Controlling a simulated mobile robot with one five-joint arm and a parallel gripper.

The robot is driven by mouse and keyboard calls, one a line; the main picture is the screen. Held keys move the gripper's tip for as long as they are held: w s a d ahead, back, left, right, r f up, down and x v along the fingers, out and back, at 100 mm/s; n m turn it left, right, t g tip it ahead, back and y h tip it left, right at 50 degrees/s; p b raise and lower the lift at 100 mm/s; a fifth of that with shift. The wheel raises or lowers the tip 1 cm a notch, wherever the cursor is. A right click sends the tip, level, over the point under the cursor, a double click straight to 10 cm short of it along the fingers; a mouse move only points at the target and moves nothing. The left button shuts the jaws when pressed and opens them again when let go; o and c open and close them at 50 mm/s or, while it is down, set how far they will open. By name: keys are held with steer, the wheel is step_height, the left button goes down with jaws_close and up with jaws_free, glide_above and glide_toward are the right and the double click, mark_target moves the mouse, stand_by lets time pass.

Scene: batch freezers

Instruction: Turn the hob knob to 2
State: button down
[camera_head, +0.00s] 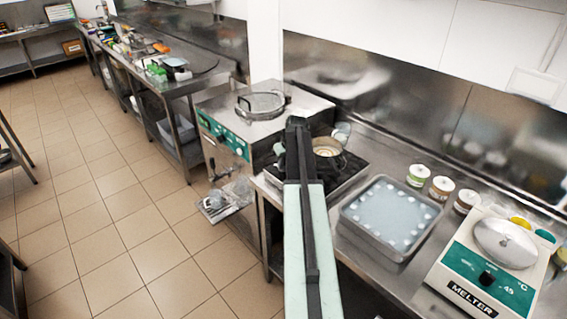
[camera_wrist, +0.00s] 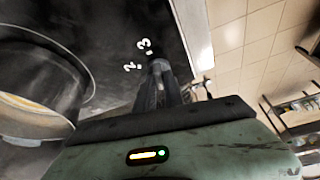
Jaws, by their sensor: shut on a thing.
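The black hob (camera_head: 345,181) stands on the steel counter, with a pot (camera_head: 327,148) on it. My arm hides part of the hob, and the knob is not visible in the head view. In the wrist view, my gripper (camera_wrist: 160,82) is shut on the dark hob knob (camera_wrist: 158,65). White numerals 2 (camera_wrist: 130,67) and 3 (camera_wrist: 144,44) show on the dark panel beside the knob. The knob's pointer is too dark to read. The pot (camera_wrist: 45,85) fills the left of the wrist view.
A steel tray (camera_head: 390,218) with white dots lies right of the hob, with several small jars (camera_head: 418,175) behind it. A melter (camera_head: 490,265) stands at the right. A batch freezer (camera_head: 225,135) stands left of the hob. Tiled floor is open at the left.

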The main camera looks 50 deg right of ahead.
steer(key=m+h, duration=0.1)
steer(key=m, duration=0.1)
steer(key=m+h, duration=0.1)
steer(key=m, duration=0.2)
steer(key=shift+w+a+g, duration=0.15)
steer(key=shift+a+g, duration=0.05)
steer(key=shift+g, duration=0.2)
steer(key=m+g, duration=0.1)
steer(key=m, duration=0.2)
steer(key=m+g+h, duration=0.1)
steer(key=m, duration=0.2)
steer(key=shift+w, duration=0.15)
steer(key=m+g, duration=0.1)
steer(key=m, duration=0.1)
steer(key=m+g, duration=0.1)
steer(key=m, duration=0.2)
steer(key=shift+w, duration=0.15)
steer(key=m+g, duration=0.1)
steer(key=m, duration=0.4)
steer(key=shift+g, duration=0.4)
steer(key=shift+y, duration=0.3)
steer(key=c, duration=1.4)
jaws_free()
steer(key=shift+c, duration=0.2)
